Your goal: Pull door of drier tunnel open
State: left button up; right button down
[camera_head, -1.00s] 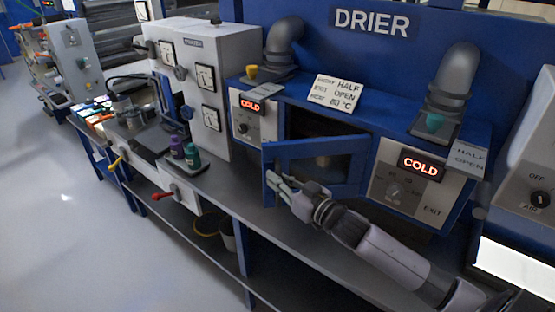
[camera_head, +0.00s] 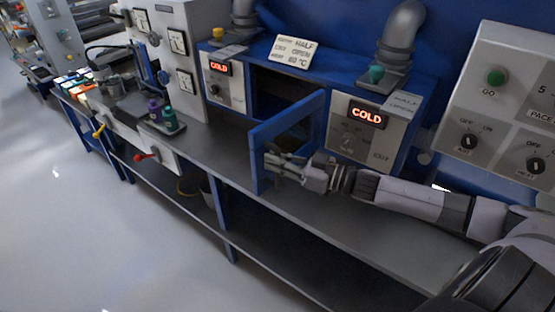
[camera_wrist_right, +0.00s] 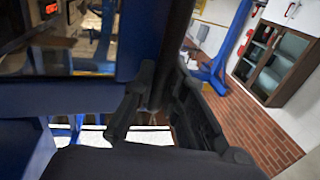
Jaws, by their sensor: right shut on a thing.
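My right gripper (camera_head: 270,164) is at the door's free edge. In the right wrist view its fingers (camera_wrist_right: 158,125) are closed around a dark upright bar beside the blue door frame (camera_wrist_right: 140,38). The exact grip is partly hidden by the fingers. My left gripper is not in view.
The grey counter (camera_head: 340,220) runs below the door. Purple and green bottles (camera_head: 162,112) stand on it at the left. A control panel (camera_head: 500,95) is at the right, near my right arm. The floor at lower left is clear.

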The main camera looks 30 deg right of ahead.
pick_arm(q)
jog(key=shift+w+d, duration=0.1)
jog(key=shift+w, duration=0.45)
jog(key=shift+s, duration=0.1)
pick_arm(e)
jog(key=c, duration=1.9)
grip_release()
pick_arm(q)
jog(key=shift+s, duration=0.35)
